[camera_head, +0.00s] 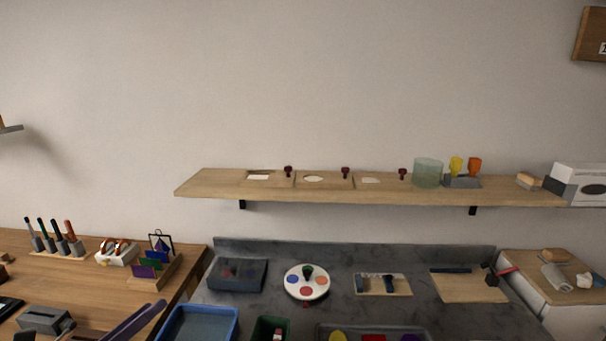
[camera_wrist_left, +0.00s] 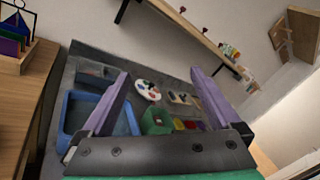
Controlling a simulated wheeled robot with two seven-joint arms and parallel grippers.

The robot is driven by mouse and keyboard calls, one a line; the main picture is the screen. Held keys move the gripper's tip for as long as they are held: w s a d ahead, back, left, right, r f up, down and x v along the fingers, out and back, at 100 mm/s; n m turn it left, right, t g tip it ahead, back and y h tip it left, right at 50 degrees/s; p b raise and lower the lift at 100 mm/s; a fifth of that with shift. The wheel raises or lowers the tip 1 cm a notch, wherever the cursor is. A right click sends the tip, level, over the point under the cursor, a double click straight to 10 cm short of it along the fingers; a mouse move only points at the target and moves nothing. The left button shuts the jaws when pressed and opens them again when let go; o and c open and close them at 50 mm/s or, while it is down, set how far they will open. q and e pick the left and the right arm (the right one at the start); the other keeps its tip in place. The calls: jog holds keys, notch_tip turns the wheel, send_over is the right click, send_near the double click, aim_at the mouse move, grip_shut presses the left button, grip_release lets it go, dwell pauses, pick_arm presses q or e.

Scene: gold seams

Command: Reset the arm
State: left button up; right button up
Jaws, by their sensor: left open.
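My left gripper (camera_head: 140,316) shows at the bottom left of the head view as purple fingers, in front of the gap between the wooden table and the grey counter. In the left wrist view the left gripper (camera_wrist_left: 159,74) has its two purple fingers spread wide apart, with nothing held between them. The counter's things show beyond the fingers. My right gripper is in neither view.
The wooden table (camera_head: 95,283) holds markers and a card rack (camera_head: 155,265). The grey counter (camera_head: 340,262) holds a blue bin (camera_head: 203,311), a green bin (camera_head: 262,325) and a round palette (camera_head: 307,282). A wooden shelf (camera_head: 215,187) hangs above the counter.

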pick_arm(q)
jog(key=a+f+n+g+y, duration=0.25)
jog(key=f+n+y, duration=0.35)
jog(key=n, duration=0.6)
jog(key=a+f+n+g+y, duration=0.1)
jog(key=a+f+n+y, duration=0.4)
jog(key=n, duration=0.6)
jog(key=s+d+f+n+g+h, duration=0.3)
jog(key=s+d+f+n+g, duration=0.65)
jog(key=s+d+f, duration=0.3)
notch_tip(320, 180, down, 22)
jog(key=s+g, duration=0.1)
jog(key=s, duration=0.2)
jog(key=s+a+f+g, duration=0.1)
jog(key=s+a+f, duration=0.1)
jog(key=s+f, duration=1.2)
jog(key=shift+s+a+f+m+y, duration=0.35)
jog(key=shift+s+f+m+y, duration=0.1)
jog(key=shift+s, duration=0.75)
